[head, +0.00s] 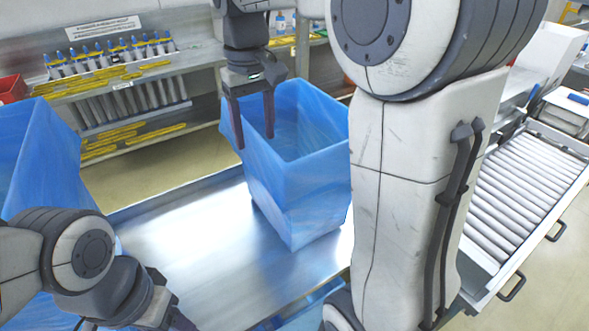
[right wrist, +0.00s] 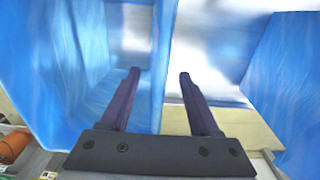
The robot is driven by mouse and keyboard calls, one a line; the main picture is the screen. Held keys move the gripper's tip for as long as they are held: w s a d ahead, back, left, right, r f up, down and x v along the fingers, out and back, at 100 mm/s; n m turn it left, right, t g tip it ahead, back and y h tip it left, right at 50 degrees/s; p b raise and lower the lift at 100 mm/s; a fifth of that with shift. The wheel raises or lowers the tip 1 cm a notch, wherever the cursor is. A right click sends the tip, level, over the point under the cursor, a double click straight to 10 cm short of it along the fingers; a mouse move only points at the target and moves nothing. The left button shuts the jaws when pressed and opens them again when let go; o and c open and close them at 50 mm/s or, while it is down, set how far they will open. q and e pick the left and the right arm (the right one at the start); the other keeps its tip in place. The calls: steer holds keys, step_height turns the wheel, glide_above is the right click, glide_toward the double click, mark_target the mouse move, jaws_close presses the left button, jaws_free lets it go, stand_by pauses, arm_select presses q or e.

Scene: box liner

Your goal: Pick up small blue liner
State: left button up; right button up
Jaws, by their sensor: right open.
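The small blue liner (head: 285,190) stands upright and open-topped on the metal table in the middle of the head view. My right gripper (head: 254,143) is above its near-left rim, pointing down, with its fingers spread. In the right wrist view, the gripper (right wrist: 159,73) has the liner wall (right wrist: 160,60) between its fingers, one finger on the inner side and one outside. The fingers look apart from the wall. My left gripper (head: 168,312) is low at the left of the head view, partly cut off; its jaw opening is unclear.
A larger blue liner (head: 45,160) stands at the left, partly behind my left arm. The metal table (head: 180,245) is bare between the two liners. A roller conveyor (head: 530,180) is at the right. A shelf rack (head: 115,85) with bottles stands behind.

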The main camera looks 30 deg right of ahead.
steer(key=shift+f, duration=0.25)
jaws_close()
stand_by(1.3)
